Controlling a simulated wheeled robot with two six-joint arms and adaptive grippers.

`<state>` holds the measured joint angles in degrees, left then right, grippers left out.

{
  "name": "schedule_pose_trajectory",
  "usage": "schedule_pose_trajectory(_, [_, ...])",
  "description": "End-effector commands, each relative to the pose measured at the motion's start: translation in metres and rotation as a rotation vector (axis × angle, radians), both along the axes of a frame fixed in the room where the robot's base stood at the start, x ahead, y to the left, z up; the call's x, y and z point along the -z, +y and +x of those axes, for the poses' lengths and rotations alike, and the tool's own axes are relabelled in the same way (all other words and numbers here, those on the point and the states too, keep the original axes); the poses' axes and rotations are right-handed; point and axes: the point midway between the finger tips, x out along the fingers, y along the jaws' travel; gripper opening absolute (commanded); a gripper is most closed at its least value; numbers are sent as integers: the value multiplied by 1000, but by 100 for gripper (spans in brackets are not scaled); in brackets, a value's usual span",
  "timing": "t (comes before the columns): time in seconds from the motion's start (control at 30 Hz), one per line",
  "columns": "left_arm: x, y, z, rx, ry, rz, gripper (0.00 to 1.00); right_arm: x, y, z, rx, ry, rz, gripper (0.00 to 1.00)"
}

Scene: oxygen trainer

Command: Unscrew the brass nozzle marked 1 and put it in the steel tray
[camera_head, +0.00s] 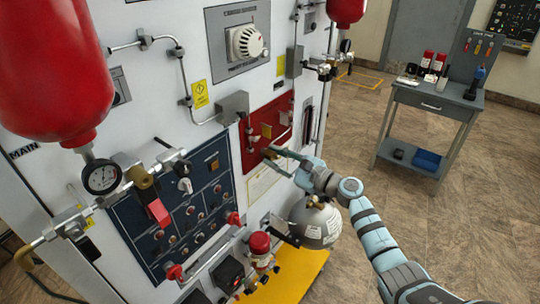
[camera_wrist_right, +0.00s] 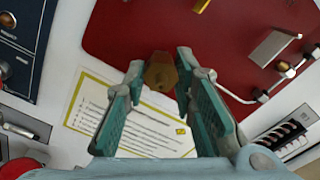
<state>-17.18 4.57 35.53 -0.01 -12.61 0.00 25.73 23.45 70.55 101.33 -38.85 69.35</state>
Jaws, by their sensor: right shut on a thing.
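A hex-sided brass nozzle (camera_wrist_right: 160,72) shows between the fingertips of my right gripper (camera_wrist_right: 159,75) in the wrist view. The right gripper is shut on it, with the fingers at its two sides. No number can be read on it. In the head view my right gripper (camera_head: 277,158) reaches to the lower edge of the red panel (camera_head: 252,158), and the fingers mostly hide the nozzle. I cannot tell whether the nozzle is still joined to the panel. I cannot make out the steel tray in either view. My left gripper is not in view.
A white label sheet (camera_head: 262,183) lies below the red panel. A red bottle (camera_head: 62,75) and a gauge (camera_head: 102,177) are at left. A grey cart (camera_head: 437,101) stands at back right, with open floor before it.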

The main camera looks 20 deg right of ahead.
Motion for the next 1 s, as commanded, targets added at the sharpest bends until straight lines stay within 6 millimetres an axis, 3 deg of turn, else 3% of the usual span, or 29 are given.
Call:
schedule_pose_trajectory(0.23, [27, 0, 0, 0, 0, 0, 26, 3, 0, 0, 1, -122, -198, 0])
schedule_pose_trajectory(0.6, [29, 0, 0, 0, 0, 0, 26, -1, -1, 0, 2, -155, -256, 0])
schedule_pose_trajectory(0.83, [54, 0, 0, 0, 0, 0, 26, 2, -1, 0, 3, -260, -426, 0])
schedule_pose_trajectory(1.0, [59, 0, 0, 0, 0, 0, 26, -1, 0, 0, 4, -308, -509, 0])
